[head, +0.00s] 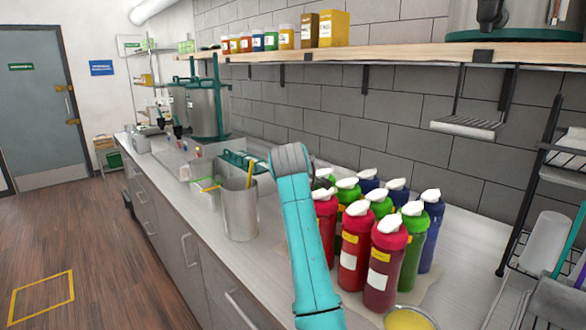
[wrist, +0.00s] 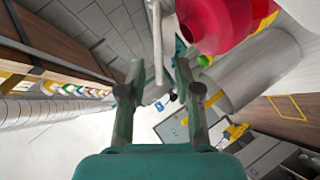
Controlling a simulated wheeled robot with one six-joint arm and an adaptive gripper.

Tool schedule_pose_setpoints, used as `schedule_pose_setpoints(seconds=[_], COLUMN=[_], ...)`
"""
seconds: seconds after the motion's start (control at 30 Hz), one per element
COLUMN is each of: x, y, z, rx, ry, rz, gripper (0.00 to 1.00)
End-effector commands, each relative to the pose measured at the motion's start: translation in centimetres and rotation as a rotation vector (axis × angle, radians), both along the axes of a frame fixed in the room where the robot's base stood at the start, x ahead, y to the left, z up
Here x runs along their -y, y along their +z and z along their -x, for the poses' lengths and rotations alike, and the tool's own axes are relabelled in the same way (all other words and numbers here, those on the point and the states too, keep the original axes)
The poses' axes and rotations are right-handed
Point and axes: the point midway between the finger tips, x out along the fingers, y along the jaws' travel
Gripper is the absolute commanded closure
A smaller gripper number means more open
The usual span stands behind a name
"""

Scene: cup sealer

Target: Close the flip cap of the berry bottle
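Red bottles (head: 381,277), green bottles (head: 413,248) and blue bottles (head: 431,242) with white caps (head: 389,224) stand close together on the counter. The label text is too small to read, so I cannot tell which is the berry bottle. A red bottle (wrist: 216,20) is close at the upper right, beside the right finger. A pale thin part shows between the fingertips; I cannot tell what it is.
A metal pitcher (head: 240,212) stands left of my arm. A bowl of yellow content (head: 409,319) sits at the front of the bottles. A wooden shelf (head: 400,55) with small containers runs above. A wire rack (head: 545,260) is at the right.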

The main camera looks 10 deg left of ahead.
Motion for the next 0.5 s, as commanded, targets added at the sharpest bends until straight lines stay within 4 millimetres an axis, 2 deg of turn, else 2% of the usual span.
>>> schedule_pose_setpoints(seconds=[0.2, 0.27, 0.33, 0.37, 0.5], x=[0.02, 0.02, 0.02, 0.02, 0.02], y=[-0.02, -0.02, -0.02, -0.02, -0.02], z=[-0.02, -0.02, -0.02, -0.02, 0.00], rx=[0.000, 0.000, 0.000, 0.000, 0.000], ry=[0.000, 0.000, 0.000, 0.000, -0.001], rz=[0.000, 0.000, 0.000, 0.000, 0.000], gripper=[0.67, 0.80, 0.97, 1.00, 1.00])
